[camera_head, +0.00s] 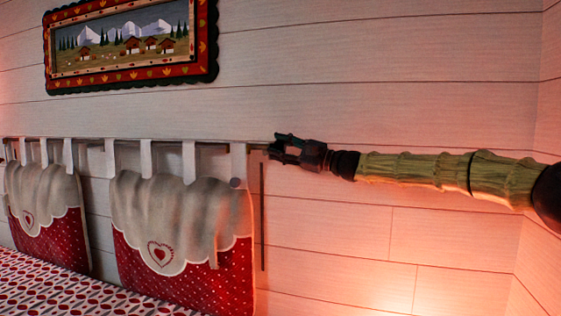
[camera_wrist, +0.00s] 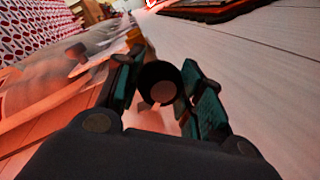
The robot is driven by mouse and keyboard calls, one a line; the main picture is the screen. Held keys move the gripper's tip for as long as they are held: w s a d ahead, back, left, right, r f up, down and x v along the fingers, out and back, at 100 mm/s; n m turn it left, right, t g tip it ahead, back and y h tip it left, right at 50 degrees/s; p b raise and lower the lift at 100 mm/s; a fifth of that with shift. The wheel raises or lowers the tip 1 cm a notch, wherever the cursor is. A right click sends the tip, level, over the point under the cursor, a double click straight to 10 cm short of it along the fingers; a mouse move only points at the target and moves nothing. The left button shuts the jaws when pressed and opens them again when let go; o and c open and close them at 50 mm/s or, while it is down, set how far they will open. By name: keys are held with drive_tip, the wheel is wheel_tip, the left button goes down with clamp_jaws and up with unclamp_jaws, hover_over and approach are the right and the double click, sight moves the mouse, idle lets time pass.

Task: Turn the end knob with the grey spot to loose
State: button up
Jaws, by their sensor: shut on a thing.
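The end knob (camera_wrist: 155,76) shows in the wrist view as a dark round piece with a paler, pinkish-grey spot on its face. It sits between the two finger pads of my gripper (camera_wrist: 160,90), which is shut on it. In the head view my gripper (camera_head: 281,147) reaches in from the right to the right end of the curtain-like rod (camera_head: 215,141) on the wall. The knob is mostly hidden there by the fingers. I cannot tell from these frames how far the knob is turned.
Two red and grey cushions (camera_head: 235,256) hang from the rod by white straps, left of my gripper. A framed picture (camera_head: 130,45) hangs above. The bed (camera_head: 90,296) lies below; the wall at right is bare.

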drive_tip(key=n+g+b, duration=0.1)
drive_tip(key=n+b, duration=0.1)
drive_tip(key=n, duration=0.2)
drive_tip(key=shift+f+y+b, duration=0.15)
drive_tip(key=shift+y+b, duration=0.15)
drive_tip(key=shift+b, duration=0.05)
drive_tip(key=shift+n+g+b, duration=0.6)
drive_tip(key=shift+n+b, duration=0.1)
drive_tip(key=shift+n, duration=1)
drive_tip(key=o, duration=1)
drive_tip(key=shift+o, duration=0.2)
drive_tip(key=v, duration=0.7)
drive_tip(key=shift+d, duration=0.3)
